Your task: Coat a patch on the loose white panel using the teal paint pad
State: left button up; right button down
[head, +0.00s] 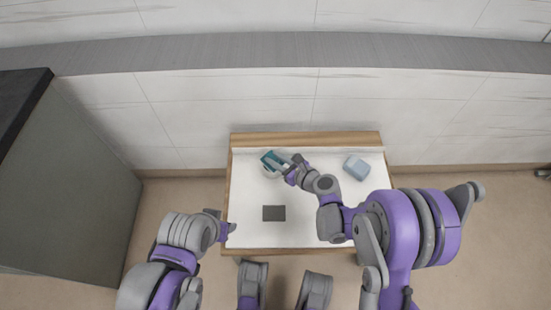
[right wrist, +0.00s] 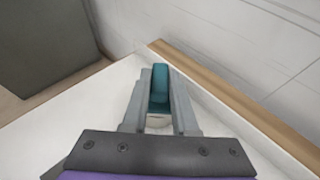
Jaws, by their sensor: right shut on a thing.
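The teal paint pad (head: 268,158) is at the upper left of the white-topped table, held in my right gripper (head: 278,163). In the right wrist view the teal pad (right wrist: 159,84) sits between the two grey fingers (right wrist: 159,95). I cannot tell a loose white panel apart from the white tabletop (head: 245,190). My left gripper (head: 229,229) is at the table's left edge, away from the pad; its jaws are too small to read.
A flat dark grey rectangle (head: 274,213) lies on the white surface. A blue-grey block (head: 356,167) stands at the back right. A wooden strip (head: 305,139) runs along the back edge near the wall. A dark-topped grey cabinet (head: 75,180) stands at the left.

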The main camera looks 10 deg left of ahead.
aim_at(276, 159)
dwell(0.6)
jog(key=shift+r+p, duration=2.15)
jog(key=shift+r, duration=1.35)
pick_arm(q)
jog(key=r, duration=0.4)
jog(key=shift+s+r, duration=0.2)
jog(key=shift+s, duration=0.1)
pick_arm(e)
jog(key=w+d+r+m+t+h, duration=0.1)
jog(key=d+r+m+t+h, duration=0.1)
jog(key=d+r, duration=0.5)
jog(key=d+r+m+t+h, duration=0.1)
jog(key=d+r+m+h, duration=0.15)
jog(key=d, duration=0.85)
jog(key=w+d+r+m+t+h, duration=0.1)
jog(key=d+r+m+t+h, duration=0.15)
jog(key=d+r, duration=0.45)
pick_arm(q)
notch_tip(276, 159, up, 23)
jog(key=w+t+p, duration=0.1)
jog(key=p, duration=1.9)
jog(key=shift+w, duration=0.25)
pick_arm(e)
notch_tip(276, 159, up, 17)
jog(key=d, duration=0.1)
jog(key=shift+w+d+r+g, duration=0.15)
jog(key=shift+w+d+g, duration=0.1)
jog(key=shift+d+g, duration=0.15)
